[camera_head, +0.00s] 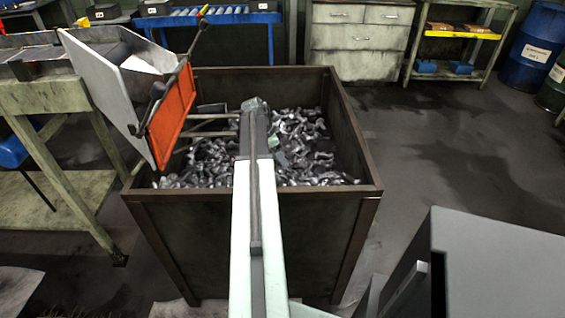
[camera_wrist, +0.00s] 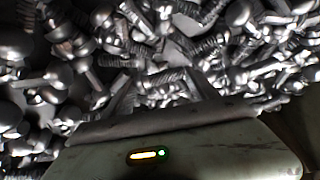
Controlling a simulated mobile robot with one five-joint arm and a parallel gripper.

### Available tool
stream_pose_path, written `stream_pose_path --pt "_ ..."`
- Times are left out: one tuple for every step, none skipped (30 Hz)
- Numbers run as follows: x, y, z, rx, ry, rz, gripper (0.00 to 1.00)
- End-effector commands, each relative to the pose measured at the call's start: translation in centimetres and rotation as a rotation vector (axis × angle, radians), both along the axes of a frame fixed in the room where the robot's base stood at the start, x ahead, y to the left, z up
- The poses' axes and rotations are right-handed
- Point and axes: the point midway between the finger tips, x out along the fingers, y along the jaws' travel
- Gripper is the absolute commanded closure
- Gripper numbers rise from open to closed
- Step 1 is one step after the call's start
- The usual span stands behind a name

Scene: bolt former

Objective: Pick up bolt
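Many silver bolts (camera_head: 310,150) lie in a loose heap inside a large dark, open-topped bin (camera_head: 255,193). My arm reaches over the bin's near rim, and a pale part of my gripper (camera_head: 276,146) shows low among the bolts; its fingertips are hidden in this view. In the wrist view, bolts (camera_wrist: 155,30) with round heads and threaded shanks fill the picture at mixed angles. My gripper (camera_wrist: 165,88) has two dark fingers standing apart, close to the bolts. I see no bolt clearly held between them; whether the fingers touch any bolt cannot be told.
A tilted grey chute with an orange end panel (camera_head: 172,115) overhangs the bin's left side. A worn workbench (camera_head: 45,97) stands at left. A grey box-like unit (camera_head: 490,265) is at lower right. Floor right of the bin is clear.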

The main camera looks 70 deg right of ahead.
Motion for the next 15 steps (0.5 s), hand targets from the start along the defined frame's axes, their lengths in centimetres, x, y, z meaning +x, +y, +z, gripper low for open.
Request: stream_pose_path --pt "0.0 0.0 0.0 0.000 0.000 0.000 0.60" --pt "0.0 0.0 0.0 0.000 0.000 0.000 0.68" --pt "0.0 0.0 0.0 0.000 0.000 0.000 0.80" --pt "0.0 0.0 0.0 0.000 0.000 0.000 0.82" --pt "0.0 0.0 0.0 0.000 0.000 0.000 0.82" --pt "0.0 0.0 0.0 0.000 0.000 0.000 0.82" --pt "0.0 0.0 0.0 0.000 0.000 0.000 0.82" --pt "0.0 0.0 0.0 0.000 0.000 0.000 0.82" --pt "0.0 0.0 0.0 0.000 0.000 -0.001 0.82" --pt "0.0 0.0 0.1 0.000 0.000 -0.001 0.82" --pt "-0.1 0.0 0.2 0.000 0.000 -0.001 0.82" --pt "-0.1 0.0 0.4 0.000 0.000 -0.001 0.82" --pt "-0.1 0.0 0.7 0.000 0.000 -0.001 0.82" --pt "-0.1 0.0 1.0 0.000 0.000 -0.001 0.82" --pt "-0.1 0.0 1.5 0.000 0.000 -0.001 0.82"
